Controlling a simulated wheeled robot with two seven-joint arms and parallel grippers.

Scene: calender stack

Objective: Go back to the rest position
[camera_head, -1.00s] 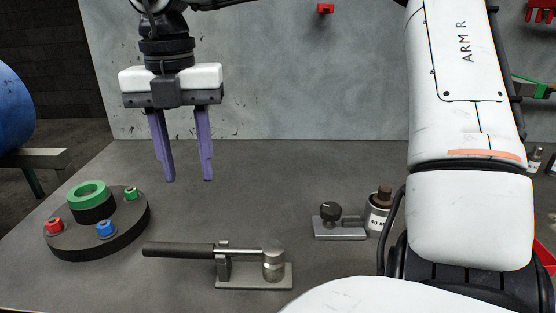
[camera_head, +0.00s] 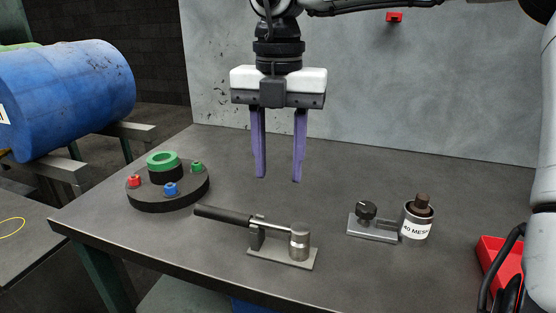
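My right gripper (camera_head: 279,179) hangs fingers down over the grey workbench (camera_head: 330,170), left of the view's middle. Its two purple fingers are apart with nothing between them. It appears clear of the bench top, above and behind a black-handled lever tool (camera_head: 258,228). Its arm comes in from the upper right, and a white part of my arm shows at the right edge. My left gripper is not in view.
A dark round base (camera_head: 167,201) with a green ring (camera_head: 163,161) and small coloured pegs stands left on the bench. A labelled pot (camera_head: 416,222) stands beside a small knobbed fixture (camera_head: 372,226). A red bin (camera_head: 497,262) is at right. A blue drum (camera_head: 66,98) lies far left.

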